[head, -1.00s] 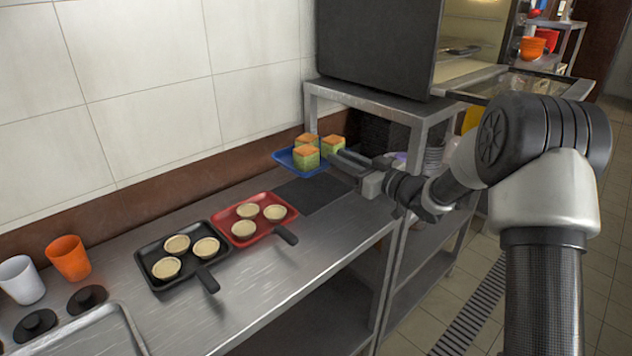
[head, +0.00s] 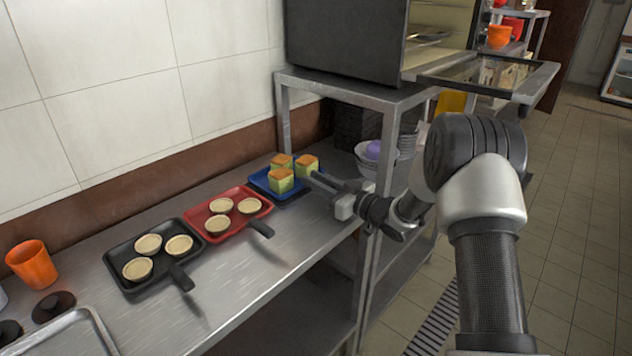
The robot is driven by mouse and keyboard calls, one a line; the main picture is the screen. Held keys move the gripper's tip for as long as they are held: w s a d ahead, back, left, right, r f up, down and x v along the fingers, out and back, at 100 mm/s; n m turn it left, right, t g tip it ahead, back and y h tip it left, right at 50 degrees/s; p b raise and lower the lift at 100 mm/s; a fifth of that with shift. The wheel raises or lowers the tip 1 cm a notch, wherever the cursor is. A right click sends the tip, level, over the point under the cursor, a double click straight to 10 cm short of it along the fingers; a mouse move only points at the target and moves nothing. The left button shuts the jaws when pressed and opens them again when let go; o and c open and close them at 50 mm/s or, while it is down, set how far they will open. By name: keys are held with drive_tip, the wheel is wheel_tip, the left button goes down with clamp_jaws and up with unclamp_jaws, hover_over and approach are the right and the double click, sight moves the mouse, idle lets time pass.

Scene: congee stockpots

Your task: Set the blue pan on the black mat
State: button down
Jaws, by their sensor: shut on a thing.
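The blue pan (head: 262,184) holds several small cakes with green sides and orange tops. It lies level over the black mat (head: 286,201), which it hides except for a thin dark edge at the front. I cannot tell whether the pan touches the mat or hangs just above it. My gripper (head: 340,193) is shut on the pan's dark handle, to the right of the pan. The handle's far end is hidden by the gripper.
A red pan (head: 203,228) and a black pan (head: 118,262), each with small tarts, stand left of the blue pan. An orange cup (head: 32,264) is at far left. A metal shelf (head: 345,88) with an oven (head: 345,40) stands behind, bowls (head: 367,158) beneath it.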

drive_tip(key=shift+f, duration=0.15)
drive_tip(key=c, duration=1.6)
unclamp_jaws()
